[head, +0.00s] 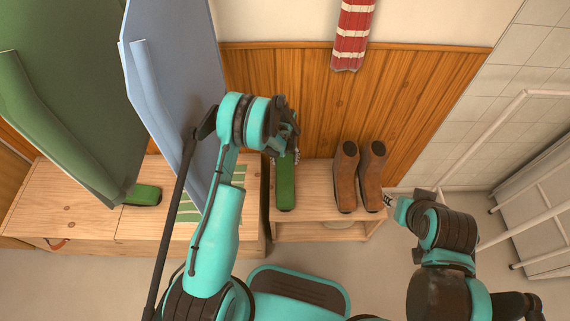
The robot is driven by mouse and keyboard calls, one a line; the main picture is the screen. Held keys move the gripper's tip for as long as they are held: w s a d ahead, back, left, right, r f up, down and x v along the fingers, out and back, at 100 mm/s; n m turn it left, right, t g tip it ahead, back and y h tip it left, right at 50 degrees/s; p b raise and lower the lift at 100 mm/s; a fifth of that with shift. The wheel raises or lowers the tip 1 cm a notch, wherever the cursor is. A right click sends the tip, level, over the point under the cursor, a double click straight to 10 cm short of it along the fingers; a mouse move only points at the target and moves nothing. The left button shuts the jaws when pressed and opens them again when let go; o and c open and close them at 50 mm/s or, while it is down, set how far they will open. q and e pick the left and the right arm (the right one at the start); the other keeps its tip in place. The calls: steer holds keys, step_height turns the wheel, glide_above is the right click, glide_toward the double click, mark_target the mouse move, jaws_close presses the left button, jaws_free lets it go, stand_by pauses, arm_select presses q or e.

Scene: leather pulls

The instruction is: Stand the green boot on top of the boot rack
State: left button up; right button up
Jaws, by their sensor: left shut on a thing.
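A green boot (285,188) is over the left part of the wooden boot rack (312,205), toe toward me. My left gripper (288,152) is shut on its upper end, and the gripper and wrist hide much of the shaft. I cannot tell whether the sole touches the rack. Another green boot (144,195) is on the wooden bench at left, partly hidden by a hanging coat. My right gripper (391,201) is at the rack's right end, beside the brown boots and apart from the green boot. Its fingers are too small to tell open from shut.
Two brown boots (346,178) stand on the right part of the rack. Blue (170,75) and green (60,90) coats hang at left above the bench (85,205). A striped cloth (188,210) lies on the bench. A white metal frame (490,135) stands at right.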

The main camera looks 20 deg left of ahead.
mark_target(285, 173)
arm_select(q)
step_height(285, 173, down, 2)
steer(key=shift+f+b, duration=0.25)
steer(key=shift+b, duration=0.2)
steer(key=shift+r, duration=0.15)
steer(key=o, duration=1.9)
steer(key=shift+c, duration=0.2)
